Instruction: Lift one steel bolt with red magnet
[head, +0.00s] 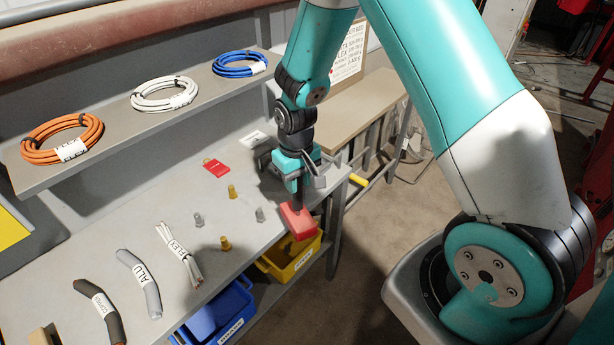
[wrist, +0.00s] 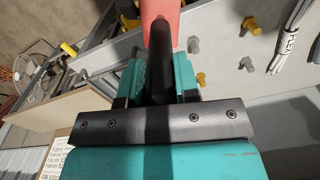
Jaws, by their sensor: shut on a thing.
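My gripper (head: 297,181) is shut on the red magnet (head: 298,222), gripping its dark handle, at the right front edge of the bench. The magnet's red block hangs below the jaws, and its red end also shows in the wrist view (wrist: 160,12). Two grey steel bolts (head: 199,220) and (head: 260,214) stand on the bench left of the magnet. Two brass-coloured bolts (head: 232,191) and (head: 225,243) stand among them. The magnet is apart from the bolts. Its underside is hidden, so I cannot tell whether anything clings there.
Cable pieces, such as a white bundle (head: 178,254) and a grey one (head: 141,283), lie at front left. A yellow bin (head: 290,262) and a blue bin (head: 222,312) sit below the bench edge. Cable coils (head: 165,94) rest on the shelf.

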